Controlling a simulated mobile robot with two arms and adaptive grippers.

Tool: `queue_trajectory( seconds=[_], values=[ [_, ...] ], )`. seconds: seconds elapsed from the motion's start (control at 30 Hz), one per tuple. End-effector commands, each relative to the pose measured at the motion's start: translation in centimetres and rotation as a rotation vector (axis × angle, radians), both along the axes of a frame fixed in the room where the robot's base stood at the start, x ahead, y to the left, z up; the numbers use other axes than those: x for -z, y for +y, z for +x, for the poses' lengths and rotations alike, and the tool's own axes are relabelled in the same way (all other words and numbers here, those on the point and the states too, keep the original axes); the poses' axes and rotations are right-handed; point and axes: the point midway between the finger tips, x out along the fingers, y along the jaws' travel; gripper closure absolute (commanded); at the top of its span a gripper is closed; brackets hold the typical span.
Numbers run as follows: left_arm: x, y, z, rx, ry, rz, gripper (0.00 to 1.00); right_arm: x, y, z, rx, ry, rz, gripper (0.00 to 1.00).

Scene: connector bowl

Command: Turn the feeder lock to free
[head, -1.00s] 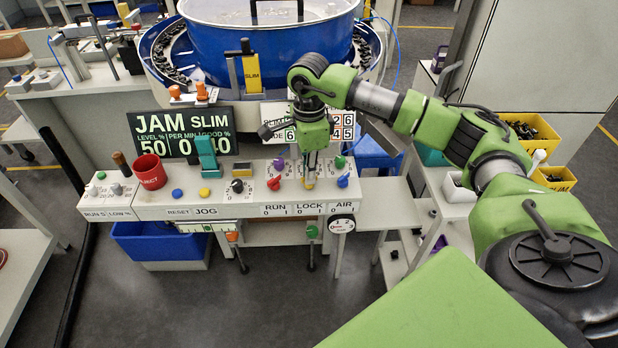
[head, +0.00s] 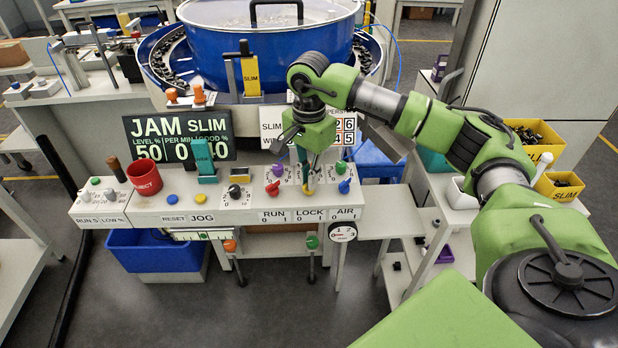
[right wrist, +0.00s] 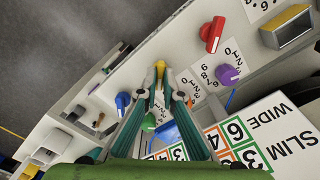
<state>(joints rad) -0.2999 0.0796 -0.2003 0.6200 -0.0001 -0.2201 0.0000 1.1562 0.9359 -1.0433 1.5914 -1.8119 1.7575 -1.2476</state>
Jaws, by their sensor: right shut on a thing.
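The feeder lock is a small yellow knob (head: 309,189) above the LOCK label (head: 310,215) on the front console, between the red RUN knob (head: 272,188) and the blue AIR knob (head: 344,186). My right gripper (head: 310,182) points down onto it and is shut on it. In the right wrist view, the gripper's teal fingers (right wrist: 160,74) close around the yellow knob (right wrist: 160,66), with a 0-and-1 scale beside it. The fingers hide much of the knob, so I cannot tell its exact setting. My left gripper is not in view.
Close behind the lock are a purple knob (head: 278,170) and a green knob (head: 340,168). A display (head: 180,138) reads JAM and SLIM. A red cup (head: 144,176) stands at the console's left. The blue bowl feeder (head: 265,50) stands behind.

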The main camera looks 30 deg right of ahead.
Motion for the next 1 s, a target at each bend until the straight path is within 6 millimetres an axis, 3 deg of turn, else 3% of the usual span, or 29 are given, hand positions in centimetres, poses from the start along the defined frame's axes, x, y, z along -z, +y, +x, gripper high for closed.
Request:
queue_trajectory(
  seconds=[0.37, 0.47, 0.83, 1.0],
  values=[
    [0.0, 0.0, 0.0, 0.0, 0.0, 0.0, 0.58, -0.2, 0.0, 0.1, -0.007, -0.004, 0.001, 1.0],
    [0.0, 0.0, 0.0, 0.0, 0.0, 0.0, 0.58, -0.2, 0.0, 0.1, -0.006, -0.004, 0.0, 0.76],
    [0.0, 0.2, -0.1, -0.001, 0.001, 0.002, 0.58, -0.2, 0.0, 0.1, -0.005, -0.002, 0.0, 0.76],
    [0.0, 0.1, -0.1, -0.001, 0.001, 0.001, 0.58, -2.2, 0.0, 0.1, -0.006, -0.005, 0.0, 0.76]
  ],
)
